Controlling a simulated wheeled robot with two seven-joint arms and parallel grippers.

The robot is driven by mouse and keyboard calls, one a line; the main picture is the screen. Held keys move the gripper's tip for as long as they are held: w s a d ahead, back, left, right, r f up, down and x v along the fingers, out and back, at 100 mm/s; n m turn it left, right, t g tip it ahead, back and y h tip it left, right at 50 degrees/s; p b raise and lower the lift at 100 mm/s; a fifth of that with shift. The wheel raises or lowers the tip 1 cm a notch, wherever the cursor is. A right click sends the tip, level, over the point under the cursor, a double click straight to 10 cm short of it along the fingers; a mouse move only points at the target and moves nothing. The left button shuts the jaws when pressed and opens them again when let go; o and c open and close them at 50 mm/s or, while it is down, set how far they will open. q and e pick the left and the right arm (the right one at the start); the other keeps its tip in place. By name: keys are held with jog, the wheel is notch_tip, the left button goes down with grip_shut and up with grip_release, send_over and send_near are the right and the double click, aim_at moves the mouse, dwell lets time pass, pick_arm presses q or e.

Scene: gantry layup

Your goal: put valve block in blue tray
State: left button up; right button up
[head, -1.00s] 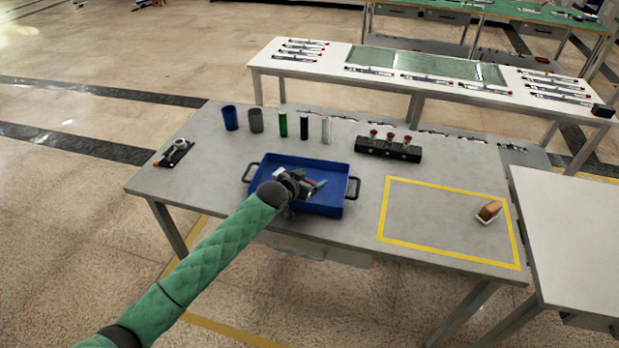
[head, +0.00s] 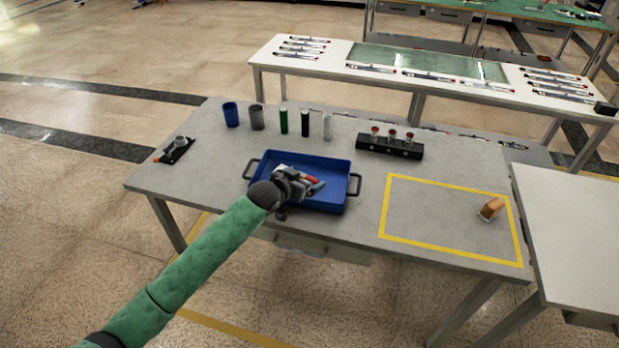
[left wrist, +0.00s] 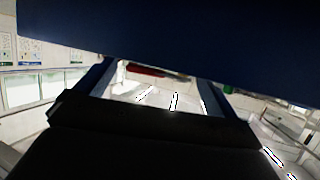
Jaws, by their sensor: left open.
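The blue tray (head: 333,166) stands near the front middle of the grey table, with a dark handle at each end. A black block with three red-topped fittings (head: 388,148), which looks like the valve block, sits on the table behind and right of the tray. My left gripper (head: 314,186) is open over the tray, well apart from that block. Small red and grey parts show at its fingers; I cannot tell whether they belong to it or lie in the tray. In the left wrist view, dark blue (left wrist: 190,50) fills the top beyond the fingers. My right gripper is out of view.
A blue cup (head: 231,115), a grey cup (head: 257,118) and several upright cylinders (head: 305,123) line the back. A dark tool-like item (head: 176,150) lies at left. A brown-topped item (head: 491,208) sits inside the yellow outline (head: 440,247), which is otherwise clear.

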pick_arm(q)
jog(key=b+v, duration=0.1)
jog(key=v, duration=0.7)
jog(key=shift+a, duration=0.15)
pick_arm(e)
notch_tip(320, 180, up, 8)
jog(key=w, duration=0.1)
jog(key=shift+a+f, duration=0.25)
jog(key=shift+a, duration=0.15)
pick_arm(q)
jog(key=shift+s, duration=0.1)
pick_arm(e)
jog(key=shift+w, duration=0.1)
